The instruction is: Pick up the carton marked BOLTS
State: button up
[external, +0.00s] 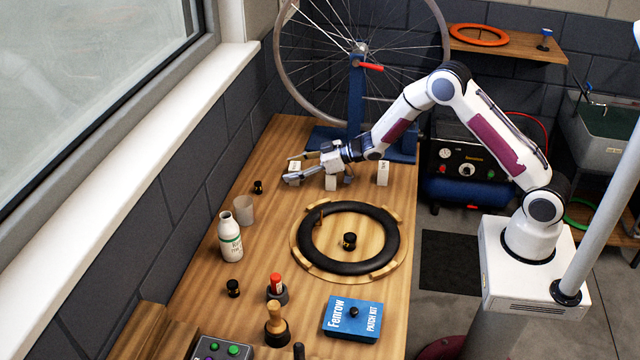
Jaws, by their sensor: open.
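Several small white cartons stand at the far end of the wooden bench. One carton (294,167) is at the left, a second carton (331,183) is just below my gripper in the picture, and a third carton (383,174) is farther right. Their markings are too small to read, so I cannot tell which one is marked BOLTS. My gripper (291,169) is open and points left, low over the bench. Its fingers appear on either side of the left carton. I cannot tell whether they touch it.
A bicycle wheel (283,65) on a blue stand (355,100) rises behind the cartons. A black tyre (311,262) on a wooden ring, a white bottle (230,240), a cup (243,210) and a blue patch kit (352,319) lie nearer. The window wall borders the left.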

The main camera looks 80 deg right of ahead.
aim_at(293, 166)
jog(key=shift+w, duration=0.1)
jog(key=shift+c, duration=0.5)
jog(key=c, duration=1.2)
jog(key=shift+r, duration=0.1)
jog(key=shift+r, duration=4.9)
